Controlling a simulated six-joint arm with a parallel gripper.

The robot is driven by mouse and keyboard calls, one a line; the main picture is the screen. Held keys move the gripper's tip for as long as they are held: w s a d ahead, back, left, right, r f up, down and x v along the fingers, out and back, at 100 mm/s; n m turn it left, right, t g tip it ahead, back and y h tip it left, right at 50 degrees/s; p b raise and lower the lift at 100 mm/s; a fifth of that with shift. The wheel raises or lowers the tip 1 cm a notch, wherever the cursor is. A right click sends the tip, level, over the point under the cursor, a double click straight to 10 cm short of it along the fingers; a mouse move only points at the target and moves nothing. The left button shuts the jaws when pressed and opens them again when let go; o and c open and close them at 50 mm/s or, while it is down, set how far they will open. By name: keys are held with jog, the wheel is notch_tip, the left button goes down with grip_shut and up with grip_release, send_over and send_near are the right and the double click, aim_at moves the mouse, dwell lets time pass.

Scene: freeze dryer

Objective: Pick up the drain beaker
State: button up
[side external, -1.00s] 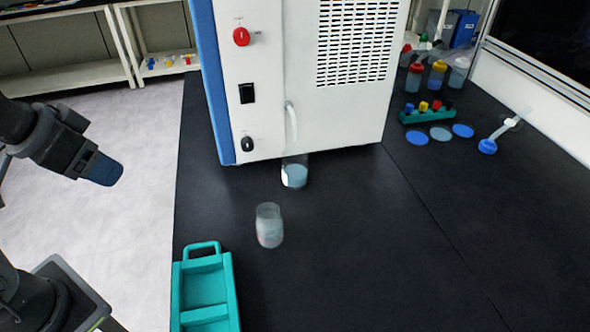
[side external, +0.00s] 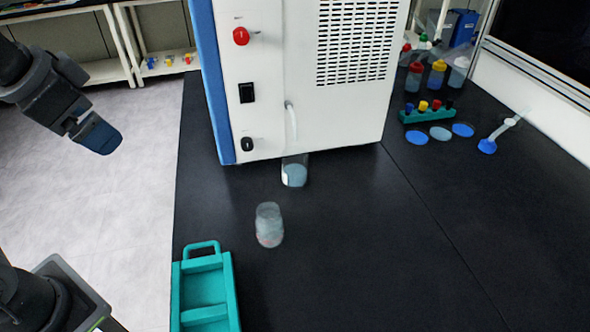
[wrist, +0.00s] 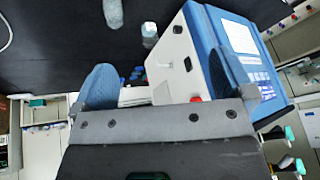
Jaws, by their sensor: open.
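A clear beaker (side external: 294,174) with pale blue contents stands upright on the black bench, under the white drain tube at the machine's lower edge. It also shows beside the machine in the wrist view (wrist: 149,34). A second clear vessel (side external: 269,226) with cloudy contents stands nearer the front; it also shows at the top of the wrist view (wrist: 113,12). My gripper (side external: 103,138) is in the air at the left, over the pale floor, well apart from both vessels. Its blue fingers are spread and empty in the wrist view (wrist: 167,80).
The white and blue freeze dryer (side external: 265,90) stands right behind the beaker. A teal tray with a handle (side external: 224,290) lies at the front left. A teal rack (side external: 428,116), blue discs and bottles are at the back right. The bench's right middle is clear.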

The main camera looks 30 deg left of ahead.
jog(key=w+d+r+m+y, duration=0.1)
jog(key=w+d+m+y, duration=0.1)
jog(key=w+m, duration=0.55)
jog(key=w+d+r+m+y, duration=0.2)
jog(key=w+d+m+y, duration=0.1)
jog(key=w+m, duration=0.4)
jog(key=w+d+f+m+t+y, duration=0.4)
jog(key=w+d+m, duration=0.6)
jog(key=w+d, duration=0.4)
send_near(298, 174)
jog(key=x, duration=1.2)
jog(key=shift+c, duration=0.5)
